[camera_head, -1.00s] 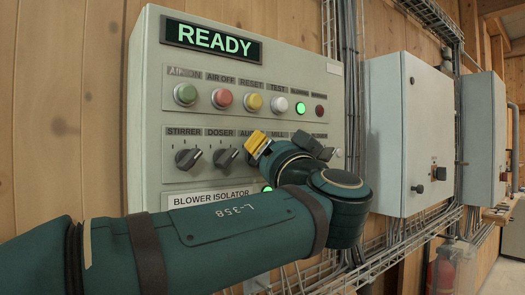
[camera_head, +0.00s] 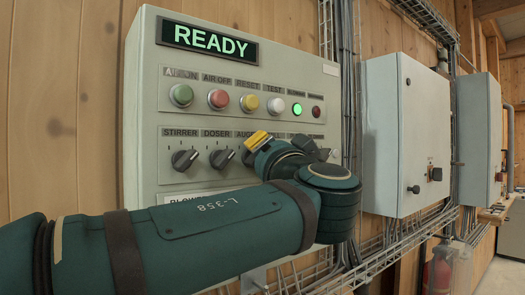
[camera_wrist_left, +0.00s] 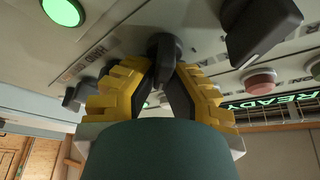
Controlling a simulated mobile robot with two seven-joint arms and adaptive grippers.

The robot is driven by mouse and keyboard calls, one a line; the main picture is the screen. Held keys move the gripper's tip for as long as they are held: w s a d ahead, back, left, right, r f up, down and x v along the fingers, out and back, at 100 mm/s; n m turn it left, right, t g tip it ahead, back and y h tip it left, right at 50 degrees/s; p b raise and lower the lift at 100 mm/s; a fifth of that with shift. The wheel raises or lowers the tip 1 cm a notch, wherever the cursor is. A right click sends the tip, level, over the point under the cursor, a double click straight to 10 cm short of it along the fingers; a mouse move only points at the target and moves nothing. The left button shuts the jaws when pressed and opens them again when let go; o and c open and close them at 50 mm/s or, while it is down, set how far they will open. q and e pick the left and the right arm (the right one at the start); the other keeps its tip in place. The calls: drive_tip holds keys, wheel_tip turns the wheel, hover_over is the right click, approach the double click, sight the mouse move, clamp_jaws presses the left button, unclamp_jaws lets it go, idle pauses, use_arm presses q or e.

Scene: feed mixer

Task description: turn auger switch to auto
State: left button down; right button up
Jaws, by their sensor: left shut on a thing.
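The auger switch is a dark rotary knob in the switch row, under the partly covered "AUGER" label. In the head view only a dark bit of it (camera_head: 247,158) shows beside my gripper. My left gripper (camera_head: 259,140), with yellow fingers, reaches to it from the right. In the left wrist view, where the panel appears upside down, the yellow-and-black fingers (camera_wrist_left: 165,78) are closed on the dark knob (camera_wrist_left: 164,45). The knob's pointer and position marks are too hidden to read. My right gripper is not in view.
The stirrer switch (camera_head: 185,159) and doser switch (camera_head: 222,158) are left of the gripper. Coloured buttons, including red (camera_head: 219,98) and yellow (camera_head: 250,102), sit above under a "READY" display (camera_head: 208,40). My forearm covers the panel's lower part. A second cabinet (camera_head: 405,125) stands right.

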use_arm(q)
drive_tip(key=c, duration=1.3)
unclamp_jaws()
drive_tip(key=v, duration=1.2)
drive_tip(key=shift+w+f, duration=0.15)
drive_tip(key=shift+f, duration=0.05)
